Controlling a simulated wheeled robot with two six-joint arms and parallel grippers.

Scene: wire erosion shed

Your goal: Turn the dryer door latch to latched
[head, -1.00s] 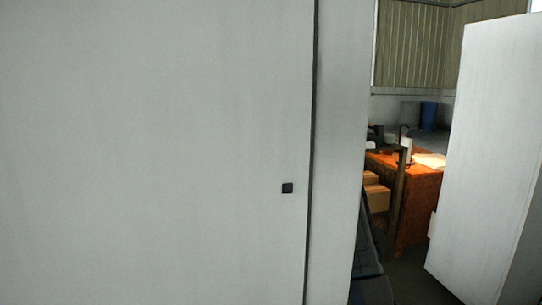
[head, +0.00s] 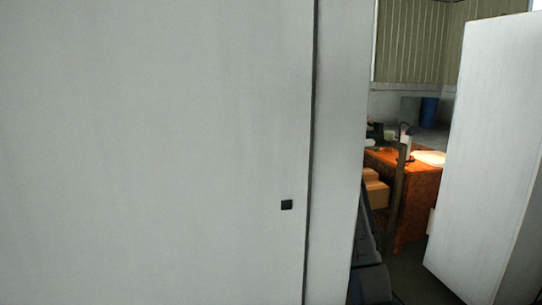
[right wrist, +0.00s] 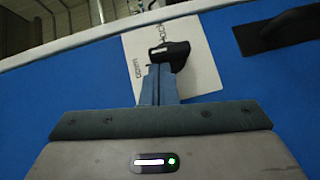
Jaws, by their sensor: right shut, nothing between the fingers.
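In the right wrist view a black latch knob (right wrist: 176,50) with a short white mark sits on a white lettered plate (right wrist: 205,68), fixed to a blue panel (right wrist: 40,95). My right gripper (right wrist: 160,70) is shut and empty. Its fingertips are just at the knob's lower left side in the picture; I cannot tell whether they touch it. The lettering is too small and turned to read surely. In the head view the latch and both grippers are not seen.
A large pale panel (head: 150,150) with a small dark square (head: 286,204) fills most of the head view. A white upright panel (head: 480,150) stands at right, with an orange bench (head: 415,190) behind. A black handle-like part (right wrist: 285,28) is on the blue panel.

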